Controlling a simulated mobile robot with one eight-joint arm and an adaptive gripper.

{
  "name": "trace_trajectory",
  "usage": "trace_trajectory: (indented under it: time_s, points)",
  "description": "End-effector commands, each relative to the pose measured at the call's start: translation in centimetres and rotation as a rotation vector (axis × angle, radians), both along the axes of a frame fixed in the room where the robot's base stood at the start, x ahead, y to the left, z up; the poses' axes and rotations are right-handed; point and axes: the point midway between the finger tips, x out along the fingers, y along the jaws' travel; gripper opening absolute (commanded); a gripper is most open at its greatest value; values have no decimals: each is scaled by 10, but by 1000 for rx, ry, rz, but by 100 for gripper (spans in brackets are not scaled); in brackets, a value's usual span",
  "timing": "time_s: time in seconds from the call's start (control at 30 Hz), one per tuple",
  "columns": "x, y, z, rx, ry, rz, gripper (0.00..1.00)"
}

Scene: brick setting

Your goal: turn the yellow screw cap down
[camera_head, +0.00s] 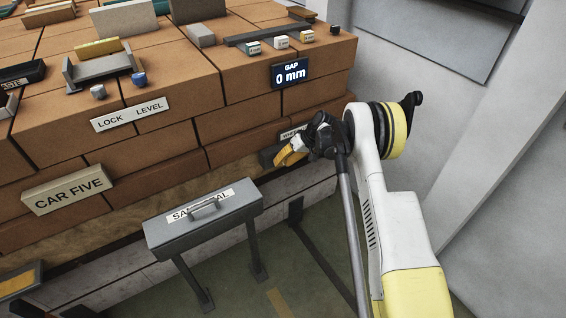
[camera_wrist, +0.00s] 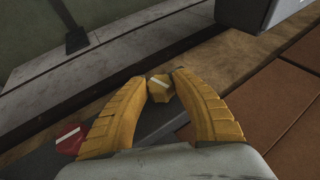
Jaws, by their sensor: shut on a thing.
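The yellow screw cap (camera_wrist: 160,88) shows in the wrist view with a pale line across its top. It sits between the tips of my gripper's two yellow fingers (camera_wrist: 161,84), which are shut on it from both sides. In the head view my gripper (camera_head: 286,155) is at the front face of the brick stack, by a dark fitting with a partly hidden label (camera_head: 292,135). The cap is hidden there by the gripper.
A red cap (camera_wrist: 70,139) with a pale line is left of my fingers in the wrist view. A grey lidded box (camera_head: 237,208) on legs stands in front of the stack. Green floor (camera_head: 330,225) lies open below.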

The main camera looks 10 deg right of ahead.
Motion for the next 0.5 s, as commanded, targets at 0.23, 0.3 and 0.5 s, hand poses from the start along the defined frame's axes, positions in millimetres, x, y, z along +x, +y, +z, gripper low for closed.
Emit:
trace_trajectory:
  time_s: [0.23,0.3,0.5]
  points:
    - [0,-1,-2,176,58,-1,1]
    - [0,-1,-2,214,70,1,1]
    - [0,-1,-1,291,96,-1,1]
